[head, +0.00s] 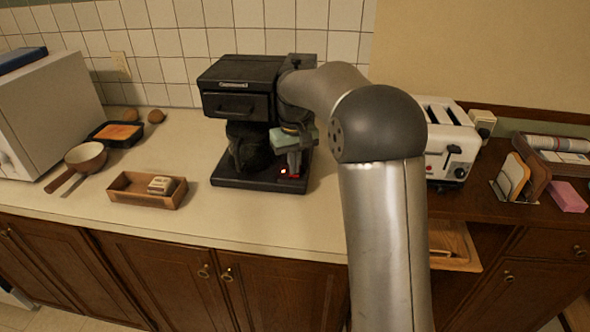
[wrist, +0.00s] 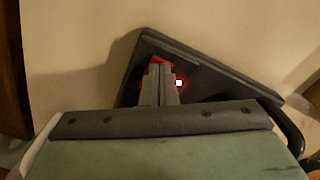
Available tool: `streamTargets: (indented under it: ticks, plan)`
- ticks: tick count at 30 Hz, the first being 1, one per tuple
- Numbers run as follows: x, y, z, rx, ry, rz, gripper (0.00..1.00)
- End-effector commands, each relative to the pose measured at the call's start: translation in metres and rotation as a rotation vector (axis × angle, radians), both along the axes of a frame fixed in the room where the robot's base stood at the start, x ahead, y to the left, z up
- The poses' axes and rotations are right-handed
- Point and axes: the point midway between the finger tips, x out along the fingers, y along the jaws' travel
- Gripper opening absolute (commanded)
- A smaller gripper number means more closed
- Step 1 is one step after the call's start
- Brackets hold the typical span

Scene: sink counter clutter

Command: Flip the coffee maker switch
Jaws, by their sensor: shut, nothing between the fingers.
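The black coffee maker (head: 236,80) stands on the counter against the tiled wall, with a dark carafe (head: 249,148) under its upper body. Its base (head: 237,180) also shows in the wrist view (wrist: 215,82). A red switch (head: 297,174) sits at the right front of the base, with a small bright spot beside it. In the wrist view the red switch (wrist: 158,62) shows around my fingertips, mostly hidden by them. My gripper (head: 293,166) is shut and empty, pointing down at the switch. It also shows in the wrist view (wrist: 159,72). I cannot tell whether the fingertips touch the switch.
A wooden tray (head: 131,197) with a small box stands left of the coffee maker. A pan (head: 86,156), a dark dish and a microwave (head: 48,110) are farther left. A white toaster (head: 449,150) stands right, partly behind my arm. The counter front is clear.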

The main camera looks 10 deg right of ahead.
Motion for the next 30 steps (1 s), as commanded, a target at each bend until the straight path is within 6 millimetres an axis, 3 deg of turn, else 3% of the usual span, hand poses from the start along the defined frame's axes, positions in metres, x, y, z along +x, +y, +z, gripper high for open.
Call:
streamTargets:
  ticks: [8,30]
  plan:
    - [0.0,0.0,0.004,0.0,0.004,0.0,0.0]
    - [0.0,0.0,0.065,0.0,0.003,0.0,0.0]
